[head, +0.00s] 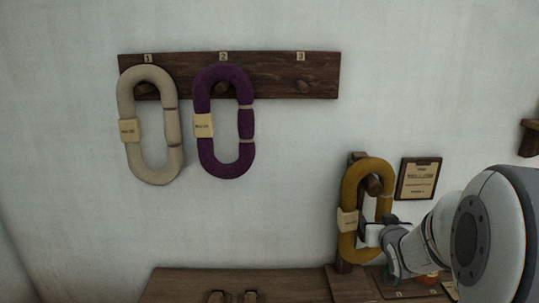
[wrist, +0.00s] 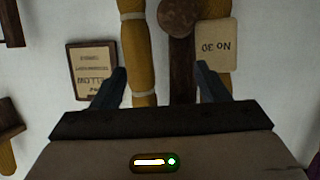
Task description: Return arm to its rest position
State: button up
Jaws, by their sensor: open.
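My gripper (head: 374,234) is in front of the lower part of a mustard-yellow yarn hank (head: 352,188) in the head view. The hank hangs from a round peg (head: 374,184) on a dark wooden post. In the wrist view my gripper (wrist: 162,80) is open, with its fingers apart and pointing at the wall. One strand of the yellow hank (wrist: 137,50) shows between the fingers. The hank's paper label (wrist: 216,46) is beyond the right finger. I cannot tell whether the fingers touch the yarn.
A wooden rail (head: 290,75) on the wall holds a cream hank (head: 127,105) at peg 1 and a purple hank (head: 247,122) at peg 2; place 3 has no hank. A framed notice (head: 418,178) hangs right of the post. A wooden bench (head: 185,283) stands below.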

jog(key=s+a+r+g+p, duration=0.1)
jog(key=s+a+g, duration=0.3)
jog(key=s, duration=0.5)
jog(key=s+a+r+g+y+p, duration=0.1)
jog(key=s+a+r+g+p, duration=0.1)
jog(key=s+a, duration=0.4)
jog(key=s+a+r+n+g+y+p, duration=0.1)
jog(key=s+a+g+p, duration=0.4)
jog(key=s, duration=0.7)
jog(key=shift+s+a+r+g, duration=0.2)
jog(key=shift+r+g, duration=0.1)
jog(key=shift+r, duration=0.15)
jog(key=shift+d, duration=0.1)
jog(key=shift+c, duration=0.6)
